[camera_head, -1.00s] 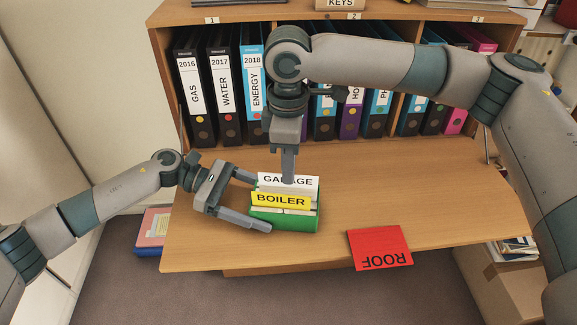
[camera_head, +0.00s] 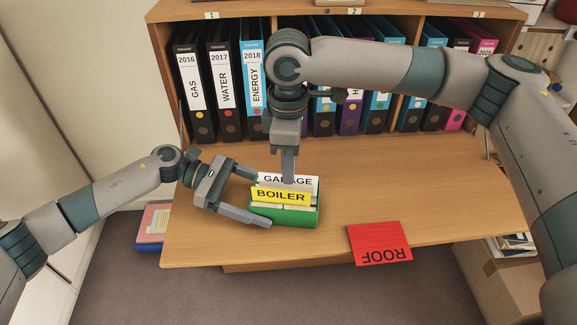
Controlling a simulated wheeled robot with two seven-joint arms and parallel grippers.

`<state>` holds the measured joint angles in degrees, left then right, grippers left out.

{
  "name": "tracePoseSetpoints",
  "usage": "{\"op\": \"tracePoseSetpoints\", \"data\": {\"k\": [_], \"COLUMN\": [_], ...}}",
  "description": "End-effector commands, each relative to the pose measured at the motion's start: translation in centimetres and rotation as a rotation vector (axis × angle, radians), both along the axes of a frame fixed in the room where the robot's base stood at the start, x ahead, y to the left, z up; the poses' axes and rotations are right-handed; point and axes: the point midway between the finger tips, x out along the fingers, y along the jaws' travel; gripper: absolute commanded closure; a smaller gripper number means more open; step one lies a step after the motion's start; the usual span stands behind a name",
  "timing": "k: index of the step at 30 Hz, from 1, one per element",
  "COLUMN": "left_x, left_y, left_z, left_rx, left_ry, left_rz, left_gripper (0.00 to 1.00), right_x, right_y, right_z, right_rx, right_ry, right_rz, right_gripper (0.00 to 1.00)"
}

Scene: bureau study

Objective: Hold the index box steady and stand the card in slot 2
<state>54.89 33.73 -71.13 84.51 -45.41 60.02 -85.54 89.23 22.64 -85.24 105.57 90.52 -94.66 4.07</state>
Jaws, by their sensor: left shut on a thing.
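The green index box (camera_head: 297,216) stands on the wooden desk and holds upright cards. A yellow BOILER card (camera_head: 281,196) stands at its front, with a white GARAGE card (camera_head: 303,181) just behind it. My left gripper (camera_head: 262,201) is shut on the index box from the left, one finger behind and one along the front. My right gripper (camera_head: 288,181) points straight down at the top of the GARAGE card; its fingers overlap edge-on, so I cannot tell whether they grip it. The slots and card bottoms are hidden.
A red ROOF card (camera_head: 380,243) lies flat at the desk's front edge, slightly overhanging. Binders (camera_head: 225,90) fill the shelf behind, partly covered by my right arm.

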Motion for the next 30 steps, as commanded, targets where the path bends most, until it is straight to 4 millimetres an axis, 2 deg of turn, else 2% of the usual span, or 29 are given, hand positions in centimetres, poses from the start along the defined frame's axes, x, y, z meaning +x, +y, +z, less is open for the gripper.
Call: {"op": "tracePoseSetpoints", "data": {"k": [30], "left_x": [0.0], "left_y": [0.0], "left_z": [0.0], "left_rx": [0.0], "left_ry": [0.001], "left_rz": [-0.001], "left_gripper": [0.34], "right_x": [0.0], "right_y": [0.0], "right_z": [-1.3], "right_rx": [0.0], "right_ry": [0.001], "right_rz": [0.0], "right_gripper": [1.0]}}
